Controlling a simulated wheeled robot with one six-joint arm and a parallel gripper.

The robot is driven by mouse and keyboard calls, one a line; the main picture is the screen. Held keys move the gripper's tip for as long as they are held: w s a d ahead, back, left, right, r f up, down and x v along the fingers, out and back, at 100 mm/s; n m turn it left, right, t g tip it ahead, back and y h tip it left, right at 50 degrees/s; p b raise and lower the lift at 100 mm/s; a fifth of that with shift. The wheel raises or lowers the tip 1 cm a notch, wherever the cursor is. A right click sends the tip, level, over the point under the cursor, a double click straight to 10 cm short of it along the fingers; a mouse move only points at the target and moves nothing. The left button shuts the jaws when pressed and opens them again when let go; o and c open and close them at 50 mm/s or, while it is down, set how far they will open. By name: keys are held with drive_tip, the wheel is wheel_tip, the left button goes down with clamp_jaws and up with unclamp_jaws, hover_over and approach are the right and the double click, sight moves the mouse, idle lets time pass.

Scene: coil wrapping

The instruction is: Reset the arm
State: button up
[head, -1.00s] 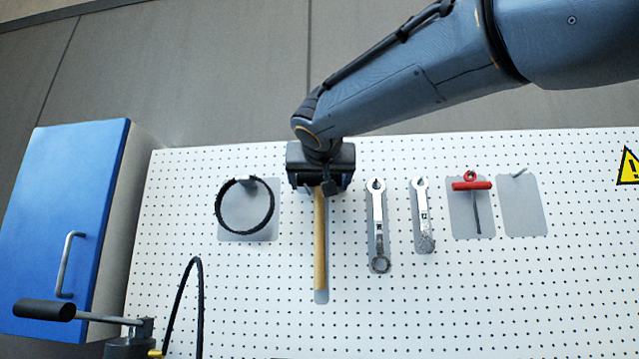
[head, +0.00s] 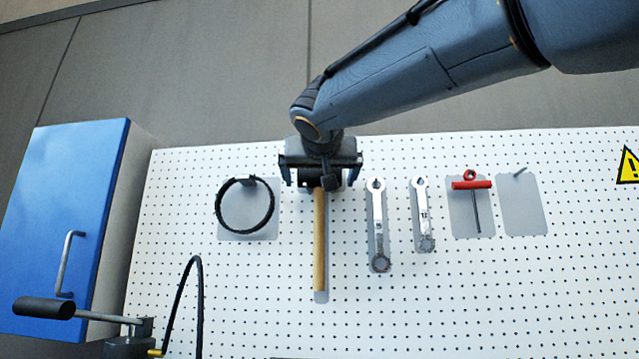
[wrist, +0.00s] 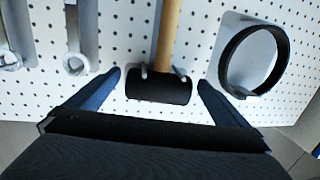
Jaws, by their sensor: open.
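My gripper (head: 322,176) is in front of the top of the pegboard in the head view, at the upper end of a hammer. In the wrist view my gripper (wrist: 160,82) is open, with its two blue fingers apart on either side of the hammer's black head (wrist: 160,87). The hammer's wooden handle (head: 319,240) hangs straight down the board. Its head rests at two pegs in the wrist view and is mostly hidden behind my gripper in the head view. I see no contact between fingers and hammer.
The white pegboard (head: 420,300) also holds a black ring (head: 247,232), two wrenches (head: 377,225) and (head: 422,215), a red-handled tool (head: 472,185) and an empty grey plate with a peg (head: 522,205). A blue cabinet (head: 60,220) stands at left, with a black-handled lever (head: 44,308) before it.

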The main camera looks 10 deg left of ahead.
drive_tip(key=b+v, duration=0.1)
drive_tip(key=v, duration=0.5)
